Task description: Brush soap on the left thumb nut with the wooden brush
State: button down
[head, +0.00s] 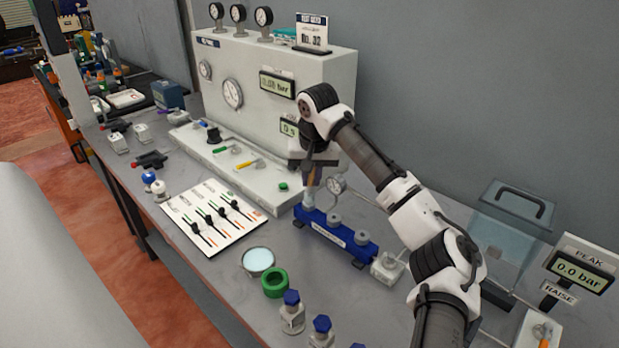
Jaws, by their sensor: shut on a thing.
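My gripper (312,165) points down over the left end of a blue block (325,229). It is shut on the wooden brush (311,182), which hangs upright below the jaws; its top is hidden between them. The brush's pale lower end is at the left thumb nut, which it largely hides; I cannot tell whether they touch. Grey nuts stand at the block's middle (334,220) and right (361,239). A round dish of pale liquid (258,260), perhaps the soap, sits on the bench left of the block.
The white test panel (238,130) rises behind. A green ring (274,283) and blue-topped fittings (292,311) stand in front. A clear box (511,222) and a peak display (580,272) are at right.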

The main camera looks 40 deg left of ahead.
jog(key=shift+w, duration=0.15)
jog(key=shift+s, duration=0.6)
jog(key=shift+w, duration=0.2)
jog(key=shift+w, duration=0.4)
jog(key=shift+s, duration=0.25)
jog(key=shift+s, duration=0.3)
